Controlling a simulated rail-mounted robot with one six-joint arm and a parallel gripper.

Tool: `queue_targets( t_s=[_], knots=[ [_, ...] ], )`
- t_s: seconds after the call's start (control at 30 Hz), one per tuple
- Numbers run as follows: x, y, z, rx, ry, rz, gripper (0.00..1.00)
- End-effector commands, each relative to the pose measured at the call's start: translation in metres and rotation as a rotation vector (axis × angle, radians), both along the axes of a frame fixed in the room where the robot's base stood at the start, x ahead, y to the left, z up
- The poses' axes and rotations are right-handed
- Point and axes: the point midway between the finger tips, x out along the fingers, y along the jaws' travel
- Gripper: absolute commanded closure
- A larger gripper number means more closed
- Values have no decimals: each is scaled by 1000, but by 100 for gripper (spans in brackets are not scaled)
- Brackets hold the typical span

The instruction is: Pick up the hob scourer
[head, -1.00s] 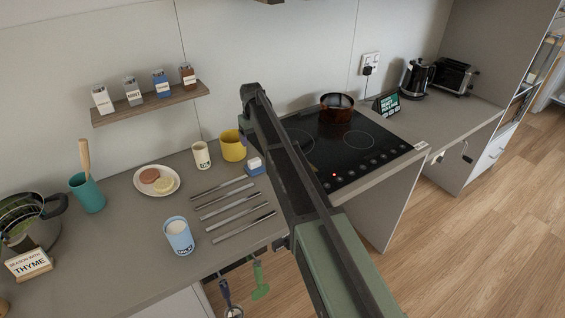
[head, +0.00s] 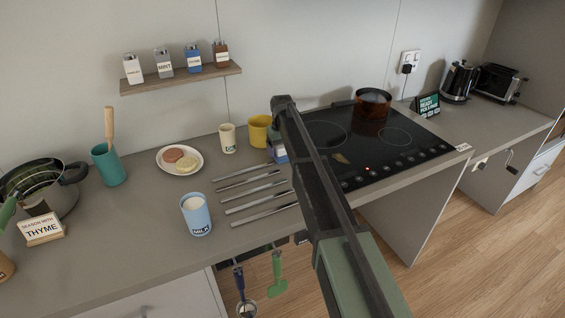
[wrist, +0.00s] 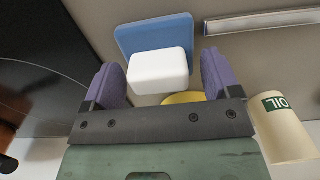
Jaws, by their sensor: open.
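The hob scourer (wrist: 158,70) appears in the wrist view as a white block on a flat blue piece (wrist: 157,34); I cannot tell whether the two are joined. It lies on the counter between the yellow mug and the hob. In the head view it shows only partly as a blue and white patch (head: 281,155) behind my arm. My gripper (wrist: 168,80) is open, its purple fingers on either side of the white block in the picture, with gaps to both. The fingers are hidden in the head view.
The black hob (head: 365,140) with a brown pot (head: 372,106) is right of the scourer. The yellow mug (head: 258,131) and oil cup (head: 228,139) stand close on its left. Several metal strips (head: 255,191) lie in front. The milk cup (head: 196,215) is further left.

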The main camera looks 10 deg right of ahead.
Motion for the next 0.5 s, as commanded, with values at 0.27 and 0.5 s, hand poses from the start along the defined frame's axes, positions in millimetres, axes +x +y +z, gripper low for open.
queue_targets(
  t_s=[0.27,0.5],
  knots=[
    [0,0,3,0,0,0,35],
    [0,0,3,0,0,0,71]
  ],
)
